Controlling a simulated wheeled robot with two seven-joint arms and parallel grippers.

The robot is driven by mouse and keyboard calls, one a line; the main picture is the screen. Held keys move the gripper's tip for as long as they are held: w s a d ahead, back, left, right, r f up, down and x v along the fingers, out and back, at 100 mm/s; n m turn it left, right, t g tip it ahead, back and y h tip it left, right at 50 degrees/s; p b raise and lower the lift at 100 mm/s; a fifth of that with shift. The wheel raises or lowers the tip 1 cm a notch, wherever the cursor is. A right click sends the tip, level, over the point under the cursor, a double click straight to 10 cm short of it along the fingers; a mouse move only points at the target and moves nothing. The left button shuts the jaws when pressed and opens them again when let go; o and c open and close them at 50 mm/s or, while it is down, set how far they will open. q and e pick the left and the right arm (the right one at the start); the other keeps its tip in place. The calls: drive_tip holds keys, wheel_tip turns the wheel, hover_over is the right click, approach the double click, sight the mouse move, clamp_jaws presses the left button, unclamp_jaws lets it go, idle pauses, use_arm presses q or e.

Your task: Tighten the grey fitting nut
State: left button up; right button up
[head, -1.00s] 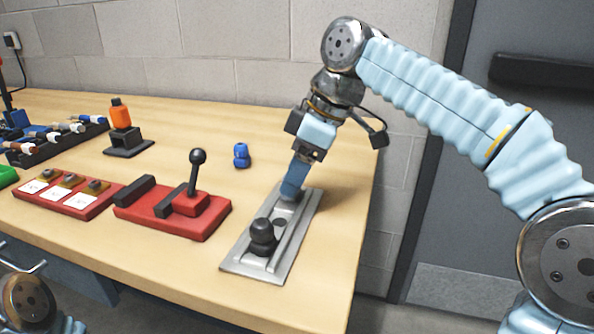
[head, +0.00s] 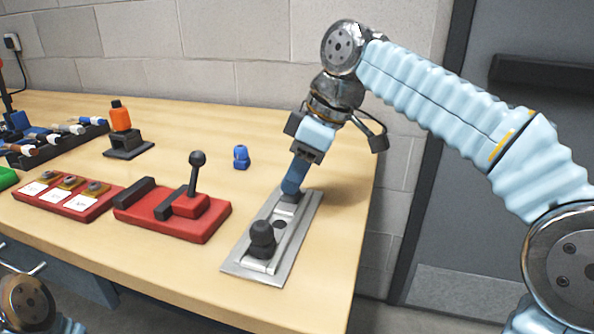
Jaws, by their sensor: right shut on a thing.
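A silver metal plate (head: 237,265) lies near the right front of the bench, with a black knob-like piece (head: 262,236) standing at its near end. My right gripper (head: 290,190) points down at the plate's far end, its blue fingers shut on a small grey piece (head: 289,198), which appears to be the grey fitting nut. The fingers hide most of this piece, so its seating and thread cannot be seen. My left gripper is out of view; only part of my left arm shows at the lower left.
A red base (head: 205,228) with a black lever stands left of the plate. A small blue piece (head: 241,157) stands behind it. Further left are a red tray (head: 88,213), an orange-topped stand (head: 120,117) and a dark rack (head: 40,156). The bench's right edge is close to the plate.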

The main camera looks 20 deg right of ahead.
drive_tip(key=shift+m, duration=0.3)
drive_tip(key=m, duration=0.1)
drive_tip(key=m+t+h+p, duration=0.1)
drive_tip(key=m, duration=0.2)
drive_tip(key=shift+s+a+r+m+t, duration=0.1)
drive_tip(key=shift+s+a+m+t, duration=0.1)
drive_tip(key=shift+a+m+t, duration=0.15)
drive_tip(key=m+h+p, duration=0.1)
drive_tip(key=m+h, duration=0.1)
drive_tip(key=m, duration=0.2)
drive_tip(key=shift+a+m+t+p, duration=0.1)
drive_tip(key=shift+m+t+p, duration=0.2)
drive_tip(key=shift+m+t, duration=0.05)
drive_tip(key=m+h, duration=0.1)
drive_tip(key=m, duration=0.3)
drive_tip(key=m+h, duration=0.1)
drive_tip(key=m, duration=0.1)
drive_tip(key=shift+a+h, duration=0.3)
drive_tip(key=m+g+h, duration=0.1)
drive_tip(key=m, duration=0.4)
drive_tip(key=shift+w+a+m+g+h, duration=0.1)
drive_tip(key=shift+a+m+g+h, duration=0.1)
drive_tip(key=shift+m+g+h, duration=0.2)
drive_tip(key=o, duration=1.1)
drive_tip(key=shift+c, duration=0.2)
